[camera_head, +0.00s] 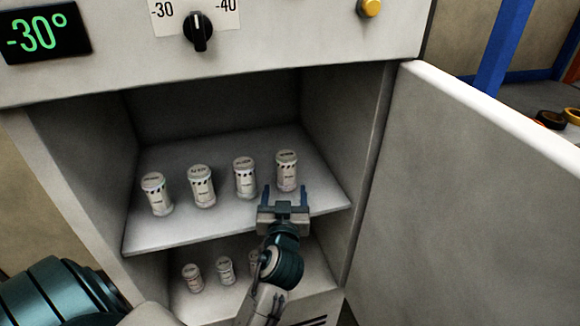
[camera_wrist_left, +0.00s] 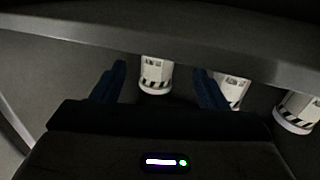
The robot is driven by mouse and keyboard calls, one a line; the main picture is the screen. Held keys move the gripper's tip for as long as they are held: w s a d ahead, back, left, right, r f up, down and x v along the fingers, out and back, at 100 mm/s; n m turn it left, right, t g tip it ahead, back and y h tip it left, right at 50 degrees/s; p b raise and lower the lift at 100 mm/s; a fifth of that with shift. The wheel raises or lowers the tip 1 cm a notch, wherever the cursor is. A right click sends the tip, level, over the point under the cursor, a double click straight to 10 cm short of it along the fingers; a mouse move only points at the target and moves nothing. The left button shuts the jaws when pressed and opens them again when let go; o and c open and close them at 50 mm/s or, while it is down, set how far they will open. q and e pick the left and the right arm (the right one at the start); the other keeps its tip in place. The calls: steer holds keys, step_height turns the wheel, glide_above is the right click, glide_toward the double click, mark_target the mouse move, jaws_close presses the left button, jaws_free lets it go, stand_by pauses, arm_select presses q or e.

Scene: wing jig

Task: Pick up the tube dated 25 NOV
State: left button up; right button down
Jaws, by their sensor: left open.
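Several white capped tubes with dark striped bands stand upright in a row on the upper shelf: a far-left tube (camera_head: 157,194), a second (camera_head: 201,186), a third (camera_head: 245,177) and a far-right tube (camera_head: 287,170). Their printed dates are too small to read, so I cannot tell which is 25 NOV. My left gripper (camera_head: 285,193) is open and empty at the shelf's front, just before the far-right tube. In the left wrist view, one tube (camera_wrist_left: 155,75) shows between the open fingers, with others to the right. My right gripper is not in view.
The upper shelf (camera_head: 150,237) has bare room around the row. Smaller-looking tubes (camera_head: 192,278) stand on the lower shelf, partly hidden by my arm. The cabinet door (camera_head: 480,170) stands open at the right. A dial (camera_head: 198,32) and a -30° display (camera_head: 38,34) are above.

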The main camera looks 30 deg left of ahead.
mark_target(286, 175)
arm_select(q)
steer(key=x, duration=0.2)
steer(key=shift+w+a, duration=0.1)
steer(key=shift+w, duration=0.3)
steer(key=w+a+p, duration=0.1)
steer(key=w+a+r+p, duration=0.1)
steer(key=w, duration=0.1)
steer(key=shift+w+a+r+p, duration=0.1)
steer(key=shift+w+p, duration=0.2)
steer(key=shift+p, duration=0.1)
steer(key=shift+w+a, duration=0.25)
steer(key=shift+w, duration=0.1)
steer(key=shift+d, duration=0.1)
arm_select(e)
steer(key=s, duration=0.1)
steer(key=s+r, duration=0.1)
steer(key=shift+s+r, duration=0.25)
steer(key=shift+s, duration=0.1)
arm_select(q)
steer(key=c, duration=1.1)
steer(key=shift+r, duration=0.15)
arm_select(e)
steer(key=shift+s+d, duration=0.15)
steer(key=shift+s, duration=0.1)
